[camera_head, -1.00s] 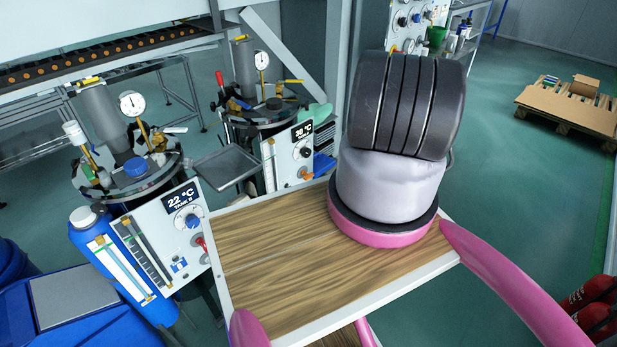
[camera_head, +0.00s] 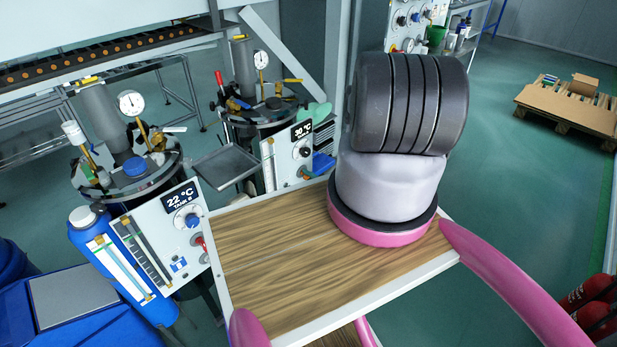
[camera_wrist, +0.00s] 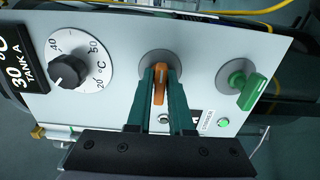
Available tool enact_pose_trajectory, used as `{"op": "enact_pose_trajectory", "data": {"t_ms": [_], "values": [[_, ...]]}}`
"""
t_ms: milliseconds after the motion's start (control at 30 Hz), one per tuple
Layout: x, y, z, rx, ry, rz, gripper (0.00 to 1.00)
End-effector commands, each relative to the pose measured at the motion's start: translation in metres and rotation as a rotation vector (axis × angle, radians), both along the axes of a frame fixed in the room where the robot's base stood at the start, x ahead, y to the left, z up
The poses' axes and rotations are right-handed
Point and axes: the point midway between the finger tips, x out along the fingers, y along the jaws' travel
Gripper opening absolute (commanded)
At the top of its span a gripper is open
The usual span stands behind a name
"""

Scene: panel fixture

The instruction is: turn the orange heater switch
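The orange heater switch (camera_wrist: 160,84) shows in the wrist view on a light grey panel (camera_wrist: 205,50), in front of a round grey base. Its handle points up and down in that picture. My gripper (camera_wrist: 161,75) has teal fingers, one on each side of the handle, close against it with little or no gap visible. They hide part of the base. In the head view the Tank A panel (camera_head: 285,165) stands left of my arm; my gripper cannot be made out there, nor can the orange handle be made out clearly.
In the wrist view a black temperature dial (camera_wrist: 70,71) is left of the switch and a green handle (camera_wrist: 246,89) is right. A green lamp (camera_wrist: 225,122) sits below. In the head view, the Tank B panel (camera_head: 165,235) stands at left.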

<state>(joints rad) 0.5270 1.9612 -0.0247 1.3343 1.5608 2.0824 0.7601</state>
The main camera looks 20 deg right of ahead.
Motion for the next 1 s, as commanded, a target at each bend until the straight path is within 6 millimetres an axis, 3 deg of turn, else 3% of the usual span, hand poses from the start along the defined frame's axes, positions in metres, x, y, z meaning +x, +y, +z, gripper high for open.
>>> {"op": "enact_pose_trajectory", "data": {"t_ms": [467, 1000], "values": [[-0.0004, -0.0007, 0.0000, -0.051, -0.018, -0.002, 0.00], [-0.0013, -0.0012, -0.0005, -0.458, -0.165, -0.003, 0.00]]}}
